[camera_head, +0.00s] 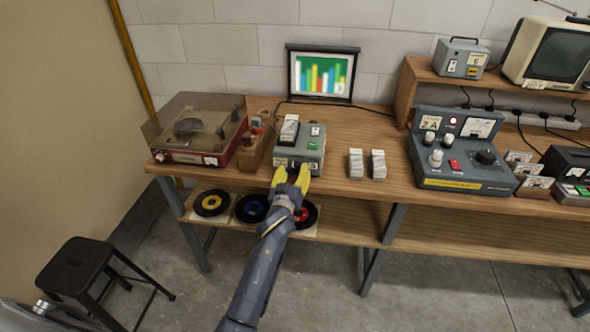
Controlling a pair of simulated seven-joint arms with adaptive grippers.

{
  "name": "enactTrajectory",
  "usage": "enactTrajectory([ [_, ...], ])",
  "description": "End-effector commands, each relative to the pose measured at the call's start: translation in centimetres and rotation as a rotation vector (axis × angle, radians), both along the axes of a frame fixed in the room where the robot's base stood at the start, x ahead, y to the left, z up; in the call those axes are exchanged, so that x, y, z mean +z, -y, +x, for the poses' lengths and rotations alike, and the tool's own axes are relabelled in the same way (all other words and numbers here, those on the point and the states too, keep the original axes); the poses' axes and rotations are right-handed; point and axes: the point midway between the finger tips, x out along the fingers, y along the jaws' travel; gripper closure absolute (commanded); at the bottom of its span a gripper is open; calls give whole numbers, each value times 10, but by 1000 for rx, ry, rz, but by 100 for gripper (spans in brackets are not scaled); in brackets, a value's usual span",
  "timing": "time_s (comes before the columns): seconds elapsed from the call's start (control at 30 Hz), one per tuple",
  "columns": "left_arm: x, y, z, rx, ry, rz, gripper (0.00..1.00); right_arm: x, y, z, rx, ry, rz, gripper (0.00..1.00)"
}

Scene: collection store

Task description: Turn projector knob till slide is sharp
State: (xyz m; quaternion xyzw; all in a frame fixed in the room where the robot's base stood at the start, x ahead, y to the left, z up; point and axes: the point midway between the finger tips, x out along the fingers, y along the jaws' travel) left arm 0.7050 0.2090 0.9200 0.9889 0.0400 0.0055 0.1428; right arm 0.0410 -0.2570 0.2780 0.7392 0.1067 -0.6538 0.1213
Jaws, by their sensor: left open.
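A grey slide projector (313,157) stands on the wooden bench, with a pale slide holder and a green button on top. A screen (320,78) behind it shows a chart of coloured bars on green; the bars look soft and blurred. My left gripper (292,172), with yellow fingers, is open at the projector's front face. Its fingertips are close to a small dark knob there, which is partly hidden; I cannot tell whether they touch it. My right gripper is not in view.
A record player (197,130) stands left of the projector. Two stacks of slides (356,163) stand to its right, before a grey control box (462,150). Records (211,203) lie on the lower shelf. A black stool (85,268) stands at lower left.

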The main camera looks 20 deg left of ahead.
Motion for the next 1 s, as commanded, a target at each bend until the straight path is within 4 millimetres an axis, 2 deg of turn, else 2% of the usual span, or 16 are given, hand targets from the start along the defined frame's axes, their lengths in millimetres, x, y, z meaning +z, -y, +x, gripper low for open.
enactTrajectory([
  [0.2,1,-1,14,0,1,0,49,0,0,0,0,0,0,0],
  [0.6,0,-1,16,0,1,0,47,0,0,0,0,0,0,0],
  [1.0,0,-1,16,0,1,0,93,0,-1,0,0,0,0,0],
])
